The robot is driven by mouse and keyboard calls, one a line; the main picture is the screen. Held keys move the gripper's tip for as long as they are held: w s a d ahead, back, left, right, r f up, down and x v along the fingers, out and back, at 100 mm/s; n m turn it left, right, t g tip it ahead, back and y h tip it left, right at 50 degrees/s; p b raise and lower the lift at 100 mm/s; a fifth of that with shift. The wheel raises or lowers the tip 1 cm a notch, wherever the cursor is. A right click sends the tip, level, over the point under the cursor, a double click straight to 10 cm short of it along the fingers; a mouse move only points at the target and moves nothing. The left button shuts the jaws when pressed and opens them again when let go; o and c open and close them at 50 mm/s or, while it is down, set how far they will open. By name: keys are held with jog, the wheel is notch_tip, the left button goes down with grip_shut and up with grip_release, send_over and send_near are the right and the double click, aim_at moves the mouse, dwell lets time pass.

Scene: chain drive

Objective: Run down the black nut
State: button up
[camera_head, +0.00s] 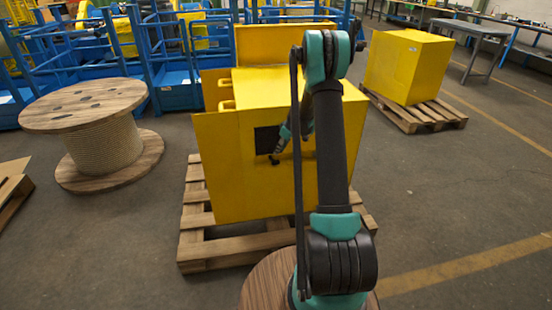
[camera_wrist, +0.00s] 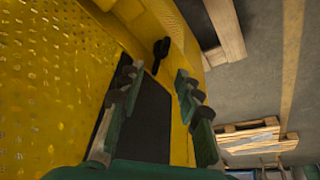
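A small black part (camera_wrist: 160,52), which may be the black nut, sits on the yellow surface beyond my fingertips in the wrist view. It looks upright and elongated there, and its thread or shape is too small to tell. My gripper (camera_wrist: 157,82) is open, its two green fingers with dark pads spread apart and nothing between them. The black part is ahead of the fingers, apart from them. In the head view my gripper (camera_head: 279,149) is at the front face of the yellow box (camera_head: 235,185), partly hidden by my arm.
The yellow box stands on a wooden pallet (camera_head: 205,252). A cable spool (camera_head: 100,145) stands left, and another yellow box (camera_head: 408,66) on a pallet at back right. Floor between is clear.

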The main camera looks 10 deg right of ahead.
aim_at(276, 162)
jog(key=x, duration=0.7)
grip_shut()
